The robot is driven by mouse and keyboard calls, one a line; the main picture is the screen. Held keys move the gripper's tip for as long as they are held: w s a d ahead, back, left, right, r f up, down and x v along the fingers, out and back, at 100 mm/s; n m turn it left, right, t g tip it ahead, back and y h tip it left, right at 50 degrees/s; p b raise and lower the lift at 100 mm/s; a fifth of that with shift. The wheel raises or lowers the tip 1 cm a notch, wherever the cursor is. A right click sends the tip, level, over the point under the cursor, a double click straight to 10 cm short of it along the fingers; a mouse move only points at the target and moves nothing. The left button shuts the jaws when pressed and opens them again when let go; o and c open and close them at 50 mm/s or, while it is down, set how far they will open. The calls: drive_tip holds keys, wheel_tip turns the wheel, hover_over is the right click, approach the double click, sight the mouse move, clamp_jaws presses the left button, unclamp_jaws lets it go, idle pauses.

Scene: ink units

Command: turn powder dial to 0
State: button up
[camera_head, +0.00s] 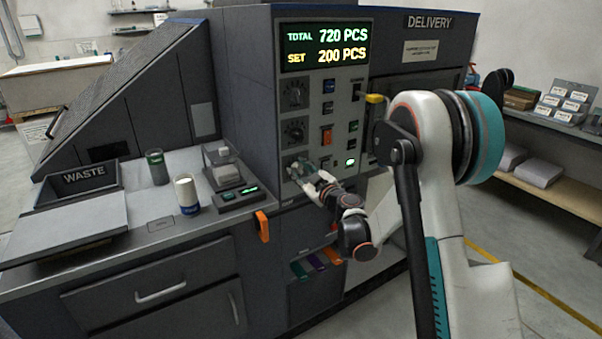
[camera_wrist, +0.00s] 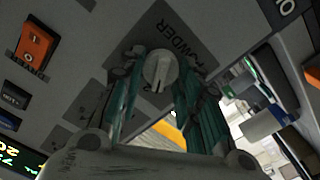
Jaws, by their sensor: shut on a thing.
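The powder dial (camera_wrist: 160,71) is a pale round knob on a dark plate lettered "POWDER" in the wrist view. Its raised grip bar points toward the lower part of that view, near a partly hidden digit that looks like a 2. My gripper (camera_wrist: 155,85) has its two teal fingers on either side of the knob, shut on it. In the head view my gripper (camera_head: 303,170) reaches the lowest dial position on the control panel (camera_head: 340,120), and the powder dial is mostly hidden behind the fingers.
Two more dials (camera_head: 293,94) sit above on the panel. An orange switch (camera_head: 327,136) and a lit green button (camera_head: 351,161) are close to the right. The display (camera_head: 324,46) reads TOTAL 720 PCS, SET 200 PCS. The counter (camera_head: 150,224) holds cups and a scale at left.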

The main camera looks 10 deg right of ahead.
drive_tip(key=n, duration=0.4)
drive_tip(key=shift+a+f+n+b, duration=0.1)
drive_tip(key=shift+n+b, duration=0.2)
drive_tip(key=shift+b, duration=0.1)
drive_tip(key=shift+n, duration=2)
drive_tip(key=o, duration=1)
drive_tip(key=shift+o, duration=0.2)
drive_tip(key=v, duration=1.2)
